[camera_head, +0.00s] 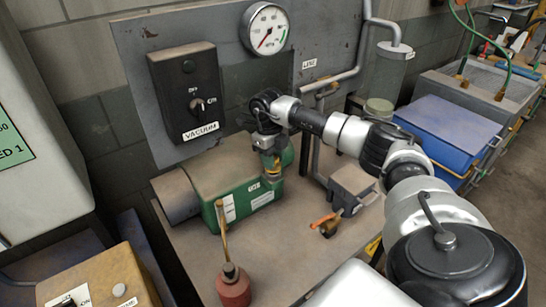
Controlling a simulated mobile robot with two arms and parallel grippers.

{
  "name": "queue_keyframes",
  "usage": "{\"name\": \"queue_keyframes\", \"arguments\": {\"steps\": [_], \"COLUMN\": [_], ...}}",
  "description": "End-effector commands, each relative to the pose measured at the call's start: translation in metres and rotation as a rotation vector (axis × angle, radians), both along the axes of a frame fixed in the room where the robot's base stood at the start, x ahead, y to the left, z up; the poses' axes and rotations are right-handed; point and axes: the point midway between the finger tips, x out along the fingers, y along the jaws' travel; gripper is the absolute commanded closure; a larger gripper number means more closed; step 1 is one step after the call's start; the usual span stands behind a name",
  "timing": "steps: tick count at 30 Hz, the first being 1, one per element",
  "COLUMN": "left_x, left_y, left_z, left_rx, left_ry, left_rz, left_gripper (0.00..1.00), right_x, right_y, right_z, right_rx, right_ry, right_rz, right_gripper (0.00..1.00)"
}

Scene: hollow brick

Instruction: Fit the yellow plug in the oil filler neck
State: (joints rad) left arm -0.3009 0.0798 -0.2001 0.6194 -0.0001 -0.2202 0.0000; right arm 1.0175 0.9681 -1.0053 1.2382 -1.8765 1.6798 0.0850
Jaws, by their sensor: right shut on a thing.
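My right gripper (270,155) reaches in from the right and points down over the green pump (240,185). It is shut on the yellow plug (272,174), of which a small yellow part shows below the fingers. The plug is at the right end of the pump's top, close to where the filler neck would be. The neck itself is hidden or too small to make out, so I cannot tell whether the plug touches it or is in it. My left gripper is out of view.
A red oil can (233,287) with a tall spout stands in front of the pump. A grey box (353,185) and an orange-handled valve (326,223) are to its right. Behind are a vacuum switch box (187,90) and a gauge (265,28). The bench front is partly clear.

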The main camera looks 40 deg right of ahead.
Motion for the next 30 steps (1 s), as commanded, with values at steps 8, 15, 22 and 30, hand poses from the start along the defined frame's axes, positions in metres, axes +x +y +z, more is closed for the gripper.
{"name": "queue_keyframes", "arguments": {"steps": [8, 15, 22, 30], "left_x": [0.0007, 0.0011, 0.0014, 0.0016], "left_y": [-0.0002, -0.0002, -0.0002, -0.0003], "left_z": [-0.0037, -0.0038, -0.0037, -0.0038], "left_rx": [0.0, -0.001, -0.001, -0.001], "left_ry": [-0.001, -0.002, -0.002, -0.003], "left_rz": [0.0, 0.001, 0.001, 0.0], "left_gripper": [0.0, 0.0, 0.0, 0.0], "right_x": [0.0, 0.0, 0.0, 0.0], "right_y": [0.0001, 0.0001, 0.0001, 0.0001], "right_z": [-0.0057, -0.0064, -0.0064, -0.0064], "right_rx": [0.0, 0.0, 0.0, 0.0], "right_ry": [0.0, 0.0, 0.0, 0.0], "right_rz": [0.0, 0.0, 0.0, 0.0], "right_gripper": [0.89, 0.89, 0.44, 0.36]}}
